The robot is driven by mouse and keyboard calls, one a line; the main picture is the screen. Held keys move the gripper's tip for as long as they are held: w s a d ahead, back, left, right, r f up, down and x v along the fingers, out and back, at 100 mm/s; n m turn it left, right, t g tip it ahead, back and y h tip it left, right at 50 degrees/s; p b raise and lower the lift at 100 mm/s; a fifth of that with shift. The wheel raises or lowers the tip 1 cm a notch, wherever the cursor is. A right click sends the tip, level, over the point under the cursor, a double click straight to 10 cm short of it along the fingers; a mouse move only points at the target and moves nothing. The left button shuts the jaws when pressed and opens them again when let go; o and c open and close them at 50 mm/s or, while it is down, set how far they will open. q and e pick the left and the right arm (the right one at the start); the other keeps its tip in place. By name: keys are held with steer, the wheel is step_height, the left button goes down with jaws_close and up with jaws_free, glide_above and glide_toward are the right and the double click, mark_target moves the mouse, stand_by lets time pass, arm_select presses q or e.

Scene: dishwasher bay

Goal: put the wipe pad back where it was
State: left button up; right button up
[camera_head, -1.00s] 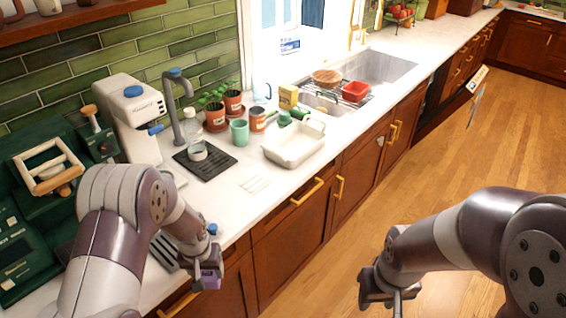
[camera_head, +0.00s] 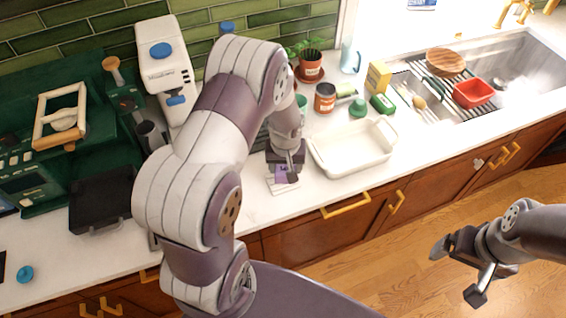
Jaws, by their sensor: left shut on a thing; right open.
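The wipe pad (camera_head: 288,176) is a small purple piece. My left gripper (camera_head: 286,163) is shut on it and points down at the counter. The pad is low over a pale, striped white patch (camera_head: 283,188) on the counter, just left of the white basin. I cannot tell whether the pad touches the counter. My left arm hides part of the counter and wall behind it. My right gripper (camera_head: 462,270) is open and empty, out over the wooden floor at the lower right.
The white basin (camera_head: 352,148) stands close to the right of my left gripper. Behind are a brown can (camera_head: 325,98), a yellow box (camera_head: 377,77) and a potted plant (camera_head: 309,66). A coffee machine (camera_head: 168,70) stands left.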

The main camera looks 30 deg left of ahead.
mark_target(282, 169)
arm_select(q)
steer(key=w+f, duration=0.1)
steer(key=a+f+p, duration=0.1)
steer(key=f, duration=0.1)
steer(key=w+a+f, duration=0.1)
steer(key=f, duration=0.1)
steer(key=shift+w+a+f+p, duration=0.1)
steer(key=shift+w+a+p, duration=0.15)
steer(key=shift+w+p, duration=0.1)
steer(key=shift+d+f, duration=0.1)
steer(key=shift+f, duration=0.25)
steer(key=shift+s+d, duration=0.1)
steer(key=shift+s, duration=0.2)
steer(key=shift+f, duration=0.25)
steer(key=o, duration=1.6)
steer(key=shift+w, duration=0.2)
steer(key=shift+s+r, duration=0.1)
arm_select(e)
steer(key=shift+w+a+r, duration=0.25)
steer(key=shift+w+r, duration=0.35)
steer(key=shift+r, duration=0.2)
